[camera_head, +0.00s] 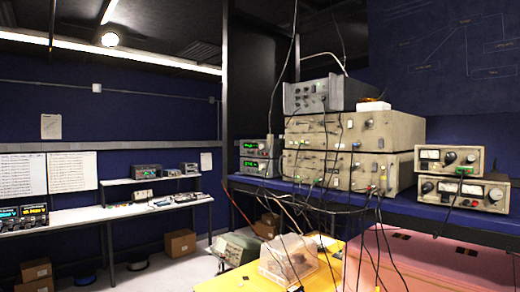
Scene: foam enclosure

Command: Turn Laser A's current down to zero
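No label for Laser A is readable, so I cannot tell which unit sets its current. On the blue shelf (400,203) stand two small stacked units with green displays (256,157). To their right is a stack of beige instruments (345,150) with many knobs and cables. A grey unit (312,95) sits on top of that stack. At the far right are two stacked units with analog meters, the upper meter unit (449,159) and the lower meter unit (463,192), each with knobs. Neither of my grippers is in view.
Cables (322,205) hang in front of the instruments. Below the shelf are a clear plastic box (288,262) on a yellow surface (240,281) and a pink case (430,262). At left, a white bench (90,217) holds displays, with cardboard boxes (179,243) beneath. Open floor lies between.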

